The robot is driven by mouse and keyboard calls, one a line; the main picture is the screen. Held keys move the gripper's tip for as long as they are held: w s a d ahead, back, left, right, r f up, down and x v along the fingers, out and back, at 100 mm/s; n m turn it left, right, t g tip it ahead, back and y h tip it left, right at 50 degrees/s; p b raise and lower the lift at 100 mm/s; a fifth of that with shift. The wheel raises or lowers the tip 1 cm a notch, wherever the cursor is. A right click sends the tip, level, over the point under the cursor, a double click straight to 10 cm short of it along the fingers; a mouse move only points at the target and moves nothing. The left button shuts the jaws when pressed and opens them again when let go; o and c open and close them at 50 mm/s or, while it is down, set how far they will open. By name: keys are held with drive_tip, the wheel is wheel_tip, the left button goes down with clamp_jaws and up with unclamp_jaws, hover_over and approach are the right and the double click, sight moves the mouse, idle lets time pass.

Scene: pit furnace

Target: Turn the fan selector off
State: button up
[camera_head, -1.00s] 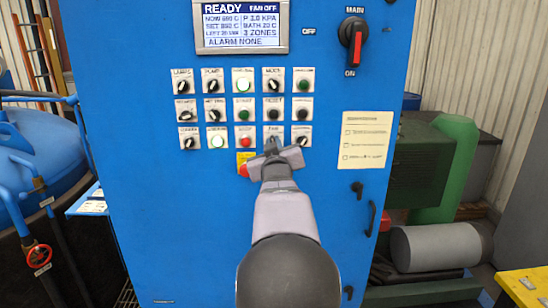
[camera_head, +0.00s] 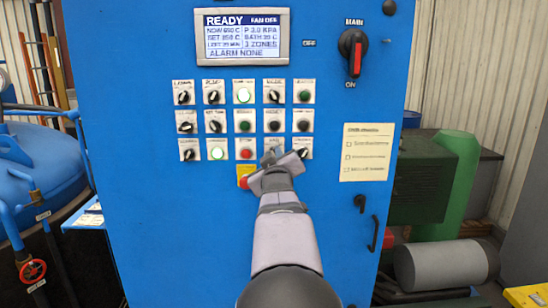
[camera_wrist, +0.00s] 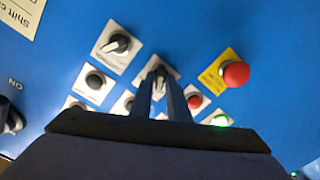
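The fan selector (camera_head: 273,147) is on a pale plate in the bottom row of the blue panel, right of a red button. My gripper (camera_head: 269,158) is right at it and hides most of its knob. In the wrist view my gripper's two dark fingers (camera_wrist: 160,92) stand slightly apart, one on each side of the selector's knob. The fan selector's plate (camera_wrist: 157,66) shows beyond the fingertips. I cannot tell whether the fingers press on the knob. The display (camera_head: 240,36) above appears to read READY and FAN OFF.
A red button on a yellow plate (camera_head: 245,177) sits just below left of my gripper; it shows in the wrist view (camera_wrist: 235,74). Other selectors and lit buttons are close around. The main switch (camera_head: 353,53) is at upper right. A paper checklist (camera_head: 367,153) is at right.

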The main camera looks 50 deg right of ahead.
drive_tip(key=shift+o, duration=0.9)
drive_tip(key=shift+a, duration=0.1)
drive_tip(key=b+v, duration=0.3)
drive_tip(key=v, duration=0.4)
drive_tip(key=shift+s, duration=0.15)
